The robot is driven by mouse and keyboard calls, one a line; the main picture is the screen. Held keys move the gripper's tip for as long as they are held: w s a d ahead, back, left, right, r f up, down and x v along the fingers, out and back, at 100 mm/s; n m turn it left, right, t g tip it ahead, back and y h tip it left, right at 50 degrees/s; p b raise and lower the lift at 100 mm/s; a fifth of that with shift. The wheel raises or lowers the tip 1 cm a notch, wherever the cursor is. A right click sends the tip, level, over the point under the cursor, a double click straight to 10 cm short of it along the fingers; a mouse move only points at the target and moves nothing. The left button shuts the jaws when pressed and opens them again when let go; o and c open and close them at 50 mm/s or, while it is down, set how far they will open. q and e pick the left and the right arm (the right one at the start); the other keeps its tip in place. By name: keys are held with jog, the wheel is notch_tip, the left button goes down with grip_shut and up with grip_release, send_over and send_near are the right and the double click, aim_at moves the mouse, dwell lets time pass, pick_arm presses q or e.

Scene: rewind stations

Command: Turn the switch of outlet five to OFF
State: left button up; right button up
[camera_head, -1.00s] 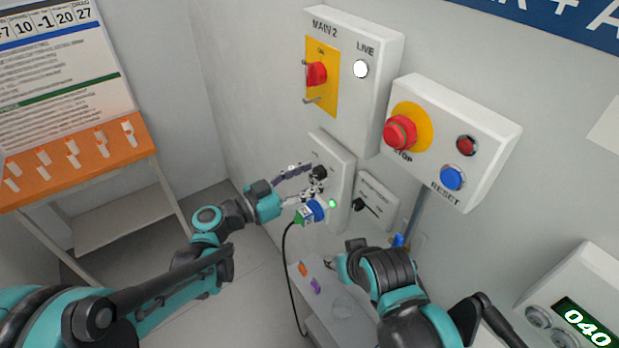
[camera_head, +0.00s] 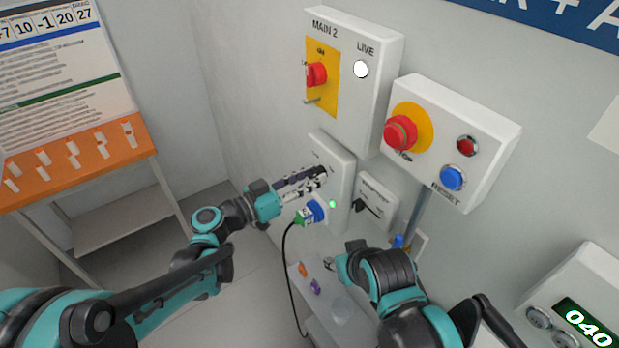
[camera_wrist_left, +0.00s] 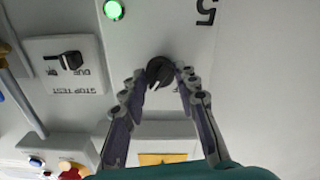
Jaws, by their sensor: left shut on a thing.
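The outlet five box (camera_head: 342,172) is a pale box on the wall, with the digit 5 showing upside down in the left wrist view. Its switch (camera_wrist_left: 160,72) is a round black knob with a white pointer mark. My left gripper (camera_head: 322,176) has its fingers closed around this knob, one on each side, as the left wrist view also shows. In the head view the fingers hide the knob. A green lamp (camera_wrist_left: 114,10) on the box is lit. My right gripper (camera_head: 332,264) is low at the middle, small and partly hidden by its own arm.
A blue and green plug (camera_head: 309,214) with a black hanging cable sits just below the left gripper. A STOP/RESET box (camera_head: 485,133) and the MAIN 2 box (camera_head: 381,45) are above. A small switch plate (camera_head: 377,198) is at right. A shelf (camera_head: 340,308) stands below.

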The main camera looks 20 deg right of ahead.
pick_arm(q)
jog(key=shift+n+b, duration=0.3)
jog(key=shift+n, duration=7.4)
jog(key=o, duration=1.2)
jog(key=shift+c, duration=0.2)
jog(key=shift+a, duration=0.15)
jog(key=v, duration=1.1)
jog(key=shift+s+a, duration=0.15)
jog(key=shift+a, duration=0.2)
